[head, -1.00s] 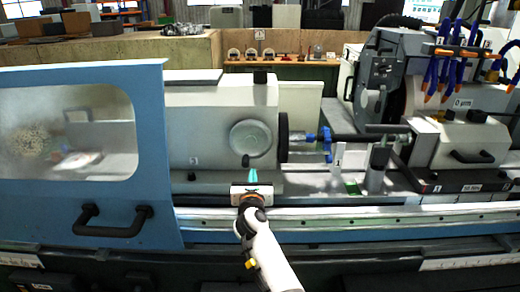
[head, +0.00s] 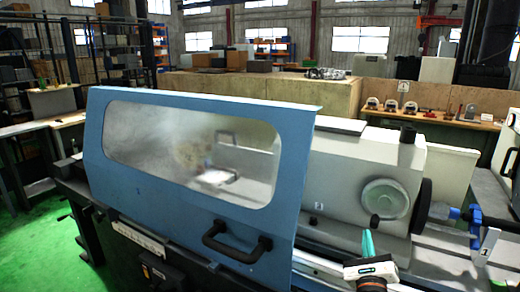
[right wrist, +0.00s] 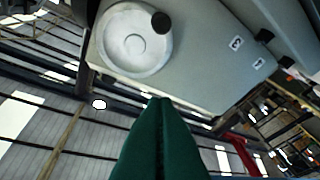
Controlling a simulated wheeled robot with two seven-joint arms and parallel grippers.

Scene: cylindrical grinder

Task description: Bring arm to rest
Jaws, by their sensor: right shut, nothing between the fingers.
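My right gripper (head: 368,243) is at the lower right of the head view, in front of the grinder's grey headstock (head: 350,180). Its teal fingers point up, below the round handwheel (head: 385,204). In the right wrist view the green fingers (right wrist: 162,108) are together with nothing between them. The handwheel also shows there (right wrist: 135,40), beyond the fingertips and apart from them. My left gripper is in neither view.
The grinder's blue sliding door (head: 285,150) with its window and black handle (head: 238,243) stands left of my gripper. A blue-handled part (head: 465,213) lies to the right. A wooden partition (head: 240,90) stands behind. Green floor (head: 70,245) is open at left.

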